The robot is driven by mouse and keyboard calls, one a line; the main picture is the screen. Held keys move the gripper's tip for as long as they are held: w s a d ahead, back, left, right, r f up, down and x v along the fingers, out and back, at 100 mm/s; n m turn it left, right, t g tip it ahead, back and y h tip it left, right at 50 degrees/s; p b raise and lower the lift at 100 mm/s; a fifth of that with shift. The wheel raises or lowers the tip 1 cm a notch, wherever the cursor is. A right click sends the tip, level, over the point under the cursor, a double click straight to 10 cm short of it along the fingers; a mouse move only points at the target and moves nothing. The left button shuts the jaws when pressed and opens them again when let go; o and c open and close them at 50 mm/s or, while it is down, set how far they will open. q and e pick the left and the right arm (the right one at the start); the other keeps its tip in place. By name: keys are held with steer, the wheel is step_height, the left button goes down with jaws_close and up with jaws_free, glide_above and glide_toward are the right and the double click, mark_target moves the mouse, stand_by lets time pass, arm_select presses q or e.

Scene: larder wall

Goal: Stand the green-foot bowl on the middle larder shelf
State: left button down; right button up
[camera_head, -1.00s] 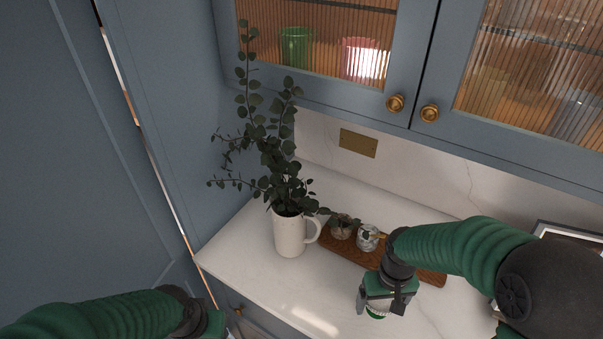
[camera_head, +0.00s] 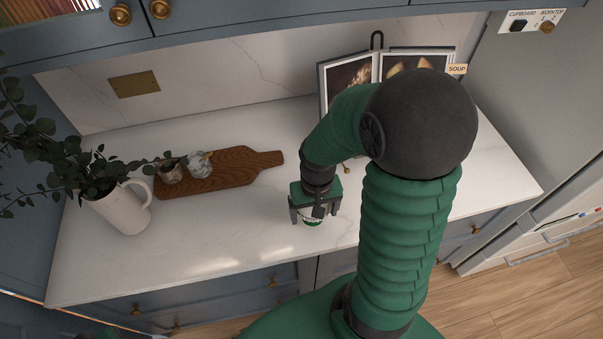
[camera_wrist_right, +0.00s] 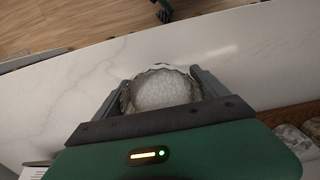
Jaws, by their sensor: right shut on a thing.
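The green-foot bowl (camera_head: 312,221) is small and pale with a green band low on it. My right gripper (camera_head: 313,212) is shut on it, over the front part of the worktop. In the right wrist view the bowl (camera_wrist_right: 165,90) sits between the two fingers, its pale rounded surface facing the camera. In the head view the gripper hides most of it, and I cannot tell whether it touches the worktop. I make out no larder shelf in these views. My left gripper is not clearly visible; only a sliver of my left arm shows at the bottom left.
A wooden board (camera_head: 235,170) with two small pots lies left of my right gripper. A white jug (camera_head: 124,208) with leafy stems stands further left. The worktop front is clear.

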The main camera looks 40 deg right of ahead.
steer(key=w+d+p, duration=0.1)
steer(key=w+d, duration=0.2)
steer(key=w+d+f, duration=0.1)
steer(key=w+d, duration=0.3)
steer(key=w+d+p, duration=0.1)
steer(key=w+d, duration=0.2)
steer(key=d, duration=0.1)
steer(key=shift+w+f+p, duration=0.25)
steer(key=shift+w+p, duration=0.1)
steer(key=shift+w, duration=0.05)
step_height(320, 180, down, 3)
steer(key=shift+d+f+p, duration=0.15)
steer(key=shift+p, duration=0.2)
steer(key=shift+w+a+f, duration=0.1)
steer(key=shift+a, duration=0.1)
steer(key=o, duration=1.4)
steer(key=shift+f, duration=0.1)
steer(key=shift+o, duration=1.7)
steer(key=shift+d, duration=0.1)
